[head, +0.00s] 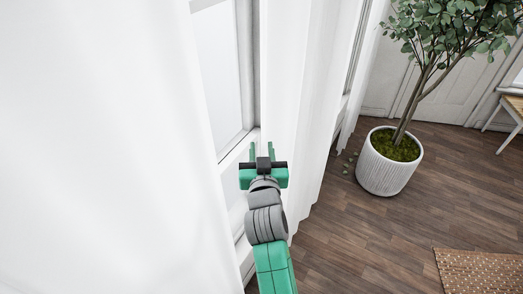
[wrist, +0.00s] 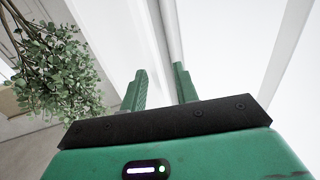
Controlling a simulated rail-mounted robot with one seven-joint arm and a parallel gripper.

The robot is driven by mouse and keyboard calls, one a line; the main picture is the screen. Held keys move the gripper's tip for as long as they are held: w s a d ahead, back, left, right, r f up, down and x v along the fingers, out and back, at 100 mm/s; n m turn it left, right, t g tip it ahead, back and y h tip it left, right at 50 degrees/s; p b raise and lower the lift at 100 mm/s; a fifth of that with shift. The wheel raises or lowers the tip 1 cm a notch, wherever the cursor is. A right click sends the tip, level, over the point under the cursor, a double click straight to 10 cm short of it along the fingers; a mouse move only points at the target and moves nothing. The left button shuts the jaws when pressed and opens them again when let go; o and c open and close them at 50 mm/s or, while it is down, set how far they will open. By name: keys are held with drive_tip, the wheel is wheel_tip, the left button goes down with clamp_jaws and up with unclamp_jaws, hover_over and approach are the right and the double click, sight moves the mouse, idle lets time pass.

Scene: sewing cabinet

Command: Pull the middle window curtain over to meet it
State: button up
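A white curtain (head: 300,80) hangs in the middle of the head view, right of a window (head: 222,70). Another white curtain (head: 90,140) fills the left of that view, with the window showing between the two. My gripper (head: 262,146) is at the left edge of the middle curtain, fingers pointing away from the head camera. In the wrist view, my gripper (wrist: 160,68) has its two green fingers apart, with a pale strip of curtain or window frame behind the gap. I cannot tell whether the curtain's edge lies between the fingers.
A potted tree in a white ribbed pot (head: 389,172) stands to the right on the wooden floor (head: 345,240). A woven rug (head: 480,270) lies at lower right. A small table (head: 513,105) shows at the right edge. The floor between curtain and rug is clear.

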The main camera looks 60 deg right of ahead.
drive_tip(key=shift+a, duration=0.1)
drive_tip(key=b+v, duration=0.1)
drive_tip(key=v, duration=0.6)
drive_tip(key=shift+s+a, duration=0.25)
drive_tip(key=shift+o, duration=0.2)
